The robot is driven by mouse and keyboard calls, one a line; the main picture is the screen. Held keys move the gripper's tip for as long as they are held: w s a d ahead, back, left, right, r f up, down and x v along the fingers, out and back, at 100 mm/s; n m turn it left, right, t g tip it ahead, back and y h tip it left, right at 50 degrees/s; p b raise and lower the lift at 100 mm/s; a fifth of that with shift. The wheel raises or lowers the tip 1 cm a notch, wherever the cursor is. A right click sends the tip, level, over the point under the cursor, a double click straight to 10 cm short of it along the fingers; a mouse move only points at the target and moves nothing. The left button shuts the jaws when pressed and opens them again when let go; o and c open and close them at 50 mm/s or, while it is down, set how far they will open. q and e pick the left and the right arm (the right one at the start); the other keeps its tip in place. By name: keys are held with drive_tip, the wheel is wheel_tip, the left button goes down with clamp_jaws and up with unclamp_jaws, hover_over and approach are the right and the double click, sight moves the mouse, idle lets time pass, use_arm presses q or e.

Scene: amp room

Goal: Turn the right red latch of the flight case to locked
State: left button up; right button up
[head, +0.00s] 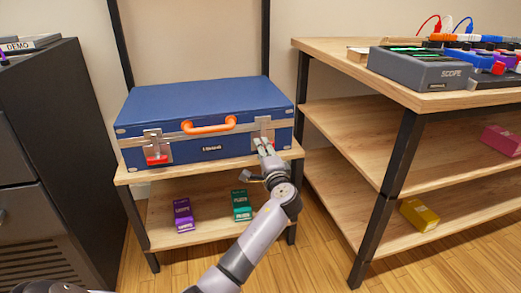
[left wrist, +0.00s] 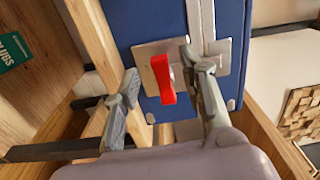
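The blue flight case (head: 200,103) stands closed on a wooden shelf, with an orange handle (head: 209,126) in front. Its right latch has a metal plate (head: 263,127); in the head view my gripper covers its red lever. The right red latch (left wrist: 162,80) shows clearly in the left wrist view, lying roughly along the case's metal seam. My left gripper (head: 264,147) is at this latch. In the left wrist view the fingers of my left gripper (left wrist: 158,64) are apart, one on each side of the red lever; contact is unclear. The left red latch (head: 156,159) is free. My right gripper is not in view.
A purple box (head: 183,215) and a green box (head: 241,205) sit on the lower shelf. A wooden rack (head: 350,50) with devices stands close on the right, its black post beside my arm. A dark cabinet (head: 50,150) stands on the left.

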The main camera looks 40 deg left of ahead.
use_arm(q)
drive_tip(key=v, duration=1)
drive_tip(key=shift+s, duration=0.1)
